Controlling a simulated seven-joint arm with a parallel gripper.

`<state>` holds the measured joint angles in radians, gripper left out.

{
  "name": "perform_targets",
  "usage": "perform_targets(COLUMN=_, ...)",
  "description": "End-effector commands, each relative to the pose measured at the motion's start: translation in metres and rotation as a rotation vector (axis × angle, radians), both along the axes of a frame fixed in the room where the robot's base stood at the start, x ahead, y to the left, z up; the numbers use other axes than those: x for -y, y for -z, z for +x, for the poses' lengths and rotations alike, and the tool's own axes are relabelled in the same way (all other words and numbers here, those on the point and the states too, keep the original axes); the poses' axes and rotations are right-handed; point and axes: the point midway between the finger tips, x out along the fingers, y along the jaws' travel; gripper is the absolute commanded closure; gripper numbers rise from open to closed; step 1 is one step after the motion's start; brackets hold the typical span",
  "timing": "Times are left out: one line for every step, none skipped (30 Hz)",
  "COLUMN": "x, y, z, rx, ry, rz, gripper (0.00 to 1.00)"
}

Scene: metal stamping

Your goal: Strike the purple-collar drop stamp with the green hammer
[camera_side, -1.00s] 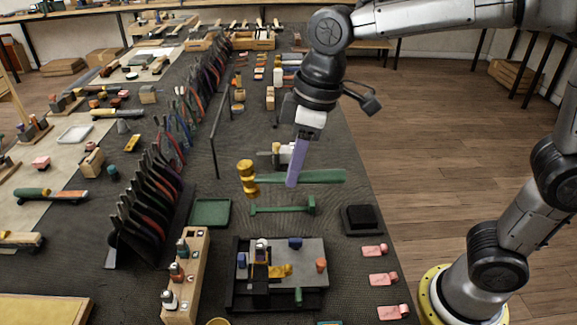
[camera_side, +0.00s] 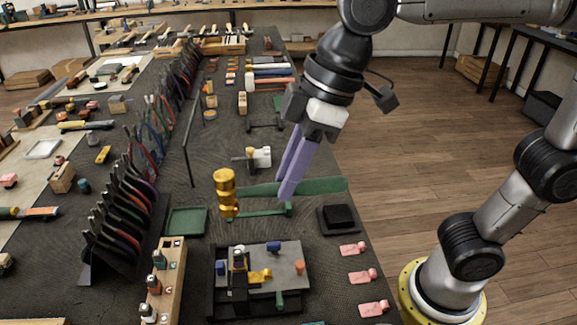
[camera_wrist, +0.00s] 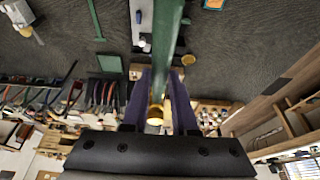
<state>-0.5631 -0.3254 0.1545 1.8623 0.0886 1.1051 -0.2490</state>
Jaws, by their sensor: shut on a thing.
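The green hammer has a long green handle (camera_side: 315,187) and a brass head (camera_side: 225,194). My gripper (camera_side: 285,188), with purple fingers, is shut on the handle and holds it roughly level above the bench. The handle and part of the brass head (camera_wrist: 155,114) show in the wrist view, between my fingers (camera_wrist: 161,78). An upright stamp (camera_side: 239,259) stands in the dark stamping fixture (camera_side: 292,257), nearer the camera than the hammer; its collar colour is too small to tell. The hammer head is apart from it.
A wooden rack (camera_side: 171,268) with several stamps stands left of the fixture. Pink pieces (camera_side: 362,276) line the right edge. A tool rack (camera_side: 120,225) stands left.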

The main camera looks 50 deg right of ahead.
Motion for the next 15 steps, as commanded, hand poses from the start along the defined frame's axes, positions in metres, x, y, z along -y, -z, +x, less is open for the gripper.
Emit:
perform_targets(x=0.0, y=0.004, z=0.0, rx=0.002, ry=0.0, rz=0.002, gripper=1.0)
perform_targets(x=0.0, y=0.007, z=0.0, rx=0.001, ry=0.0, rz=0.001, gripper=1.0)
perform_targets(x=0.0, y=0.012, z=0.0, rx=0.001, ry=0.0, rz=0.001, gripper=1.0)
perform_targets(x=0.0, y=0.016, z=0.0, rx=0.001, ry=0.0, rz=0.001, gripper=1.0)
perform_targets(x=0.0, y=0.02, z=0.0, rx=0.0, ry=0.0, rz=0.0, gripper=1.0)
perform_targets(x=0.0, y=0.025, z=0.0, rx=0.001, ry=0.0, rz=0.001, gripper=1.0)
perform_targets(x=0.0, y=0.029, z=0.0, rx=0.001, ry=-0.001, rz=0.0, gripper=1.0)
perform_targets(x=0.0, y=0.033, z=0.0, rx=0.001, ry=0.0, rz=0.001, gripper=1.0)
perform_targets(x=0.0, y=0.038, z=0.0, rx=0.001, ry=0.0, rz=0.001, gripper=1.0)
perform_targets(x=0.0, y=0.041, z=0.0, rx=0.001, ry=0.0, rz=0.001, gripper=1.0)
perform_targets(x=0.0, y=0.045, z=0.0, rx=0.001, ry=0.0, rz=0.001, gripper=1.0)
perform_targets(x=0.0, y=0.05, z=0.0, rx=0.001, ry=0.0, rz=0.001, gripper=1.0)
perform_targets(x=0.0, y=0.054, z=0.0, rx=0.001, ry=0.0, rz=0.001, gripper=1.0)
perform_targets(x=0.0, y=0.058, z=0.0, rx=0.001, ry=0.0, rz=0.001, gripper=1.0)
perform_targets(x=0.0, y=0.062, z=0.0, rx=0.002, ry=0.001, rz=0.002, gripper=1.0)
